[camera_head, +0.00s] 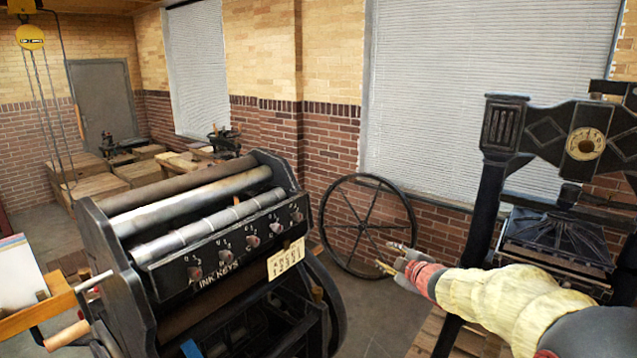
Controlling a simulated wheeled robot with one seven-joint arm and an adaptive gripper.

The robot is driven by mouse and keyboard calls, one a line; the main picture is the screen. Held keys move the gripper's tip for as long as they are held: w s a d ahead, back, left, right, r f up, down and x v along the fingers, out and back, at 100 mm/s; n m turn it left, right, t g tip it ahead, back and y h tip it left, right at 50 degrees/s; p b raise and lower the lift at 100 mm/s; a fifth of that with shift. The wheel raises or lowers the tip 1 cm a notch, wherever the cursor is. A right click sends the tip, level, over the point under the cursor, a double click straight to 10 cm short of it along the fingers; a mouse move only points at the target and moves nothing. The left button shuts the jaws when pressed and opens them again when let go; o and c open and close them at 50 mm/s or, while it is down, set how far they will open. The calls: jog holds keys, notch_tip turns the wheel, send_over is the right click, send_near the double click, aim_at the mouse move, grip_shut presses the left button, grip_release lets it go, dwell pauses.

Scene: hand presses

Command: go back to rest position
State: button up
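My gripper (386,257) is at the right of centre, at the end of my arm, which reaches in from the lower right in a yellowish sleeve with a red band. Its two fingers point left and stand apart, with nothing between them. It shows in front of the lower right of a large black spoked wheel (369,225) by the brick wall. I cannot tell how far it is from the wheel, but no contact shows.
A black roller press (200,237) with ink keys stands left of centre. Another black hand press (505,130) stands at the right, partly behind my arm. Wooden crates (98,188) lie at the back left. Some grey floor (375,310) shows between the presses.

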jog(key=s+d+f+m+g+h, duration=0.2)
jog(key=s+d+m, duration=0.15)
jog(key=s, duration=0.45)
jog(key=s+d+f+m+g+h, duration=0.1)
jog(key=s+d+m+g+h, duration=0.2)
jog(key=s, duration=0.5)
jog(key=s+d+f+m+g+h, duration=0.1)
jog(key=s+d+f+m+g, duration=0.1)
jog(key=s+m, duration=0.45)
jog(key=s+a+r+y, duration=0.1)
jog(key=s+a, duration=0.2)
jog(key=s, duration=0.5)
jog(key=s+a+r+m+y+b, duration=0.1)
jog(key=s+a, duration=0.2)
jog(key=s, duration=0.6)
jog(key=s+a+g, duration=0.1)
jog(key=s+a, duration=0.3)
jog(key=s, duration=0.4)
jog(key=shift+s+r+y, duration=0.3)
jog(key=shift+r+y, duration=0.1)
